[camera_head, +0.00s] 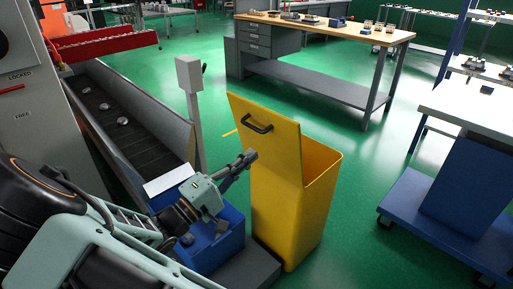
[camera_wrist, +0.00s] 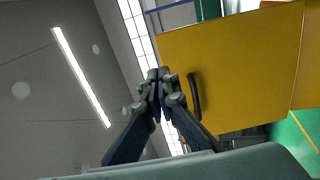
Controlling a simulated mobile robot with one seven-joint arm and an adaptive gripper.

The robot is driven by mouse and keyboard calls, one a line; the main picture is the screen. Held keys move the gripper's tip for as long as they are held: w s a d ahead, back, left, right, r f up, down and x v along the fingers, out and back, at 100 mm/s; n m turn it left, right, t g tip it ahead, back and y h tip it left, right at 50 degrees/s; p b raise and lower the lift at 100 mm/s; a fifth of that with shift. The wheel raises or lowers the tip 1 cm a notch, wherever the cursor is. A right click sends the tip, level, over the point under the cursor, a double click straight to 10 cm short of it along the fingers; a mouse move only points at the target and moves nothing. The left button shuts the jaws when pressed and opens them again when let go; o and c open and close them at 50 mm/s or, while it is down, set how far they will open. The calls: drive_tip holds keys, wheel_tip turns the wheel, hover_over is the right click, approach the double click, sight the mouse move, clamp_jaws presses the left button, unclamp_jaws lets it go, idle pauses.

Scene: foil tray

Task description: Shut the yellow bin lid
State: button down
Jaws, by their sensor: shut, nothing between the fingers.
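The yellow bin (camera_head: 295,225) stands on the green floor right of my gripper, and its open top shows at the right. Its yellow lid (camera_head: 280,147) is raised steeply, with a black handle (camera_head: 257,124) on the face toward me. The lid (camera_wrist: 245,75) and handle (camera_wrist: 194,95) also show in the wrist view. My gripper (camera_head: 252,156) is shut and empty, just in front of the lid's face and below the handle in the head view. In the wrist view the closed fingertips (camera_wrist: 158,76) are left of the handle; contact with the lid cannot be told.
A blue bin (camera_head: 226,238) sits under my gripper, beside the yellow bin. A grey post (camera_head: 193,110) and a conveyor trough (camera_head: 125,120) are at the left. A workbench (camera_head: 325,30) stands behind and a blue cart (camera_head: 455,200) at the right. Green floor between them is clear.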

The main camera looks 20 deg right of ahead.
sight(290, 123)
drive_tip(key=b+x, duration=0.2)
drive_tip(key=x, duration=1)
drive_tip(key=shift+d, duration=0.45)
drive_tip(key=shift+w+d, duration=0.1)
drive_tip(key=shift+r, duration=0.1)
